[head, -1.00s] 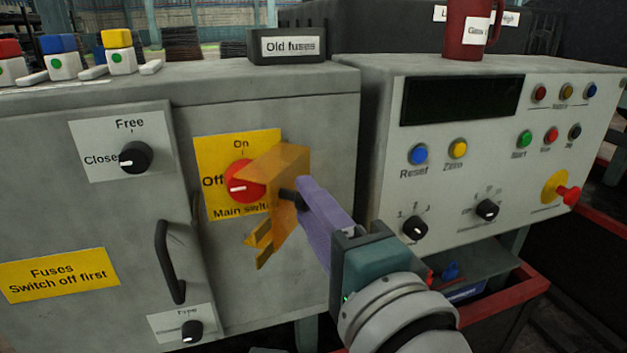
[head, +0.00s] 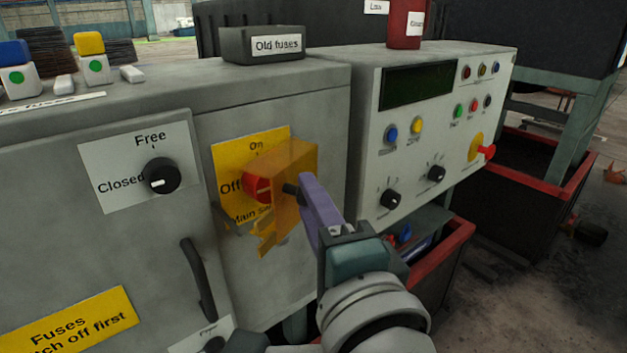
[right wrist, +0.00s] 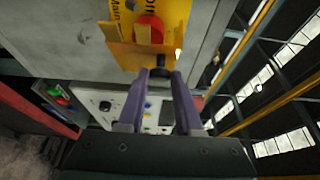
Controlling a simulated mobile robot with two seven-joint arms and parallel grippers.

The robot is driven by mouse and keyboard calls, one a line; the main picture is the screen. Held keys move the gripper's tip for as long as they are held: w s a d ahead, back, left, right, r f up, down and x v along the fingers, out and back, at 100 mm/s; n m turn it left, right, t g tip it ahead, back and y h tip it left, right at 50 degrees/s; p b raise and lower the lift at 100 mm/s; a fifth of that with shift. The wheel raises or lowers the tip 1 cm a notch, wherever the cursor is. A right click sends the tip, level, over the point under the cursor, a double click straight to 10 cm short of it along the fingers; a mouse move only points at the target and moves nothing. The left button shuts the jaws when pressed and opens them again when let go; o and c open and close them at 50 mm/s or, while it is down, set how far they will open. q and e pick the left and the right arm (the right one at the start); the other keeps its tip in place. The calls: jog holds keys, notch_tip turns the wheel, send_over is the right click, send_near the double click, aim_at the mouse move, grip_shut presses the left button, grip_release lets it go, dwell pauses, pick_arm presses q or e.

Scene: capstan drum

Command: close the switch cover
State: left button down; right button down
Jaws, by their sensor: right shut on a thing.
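The switch cover (head: 299,164) is a see-through orange box on the grey cabinet front, with an orange tab at its lower edge. It stands out from the yellow plate (head: 228,158), in front of part of the red main switch (head: 255,189). My right gripper (head: 301,192), with purple fingers, is shut on the cover's black knob (head: 289,188). In the right wrist view the fingers (right wrist: 160,76) reach the knob beneath the orange cover (right wrist: 130,52). My left gripper is not in view.
A "Free/Closed" knob (head: 160,176) and a black door handle (head: 197,279) are left of the switch. The control box (head: 364,131) with buttons stands to the right. An "Old fuses" box (head: 263,45) sits on the cabinet. Red-rimmed bins (head: 466,228) stand lower right.

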jog(key=c, duration=0.6)
grip_release()
jog(key=p+v, duration=0.1)
jog(key=v, duration=0.8)
jog(key=shift+s+d, duration=0.15)
jog(key=shift+s, duration=0.25)
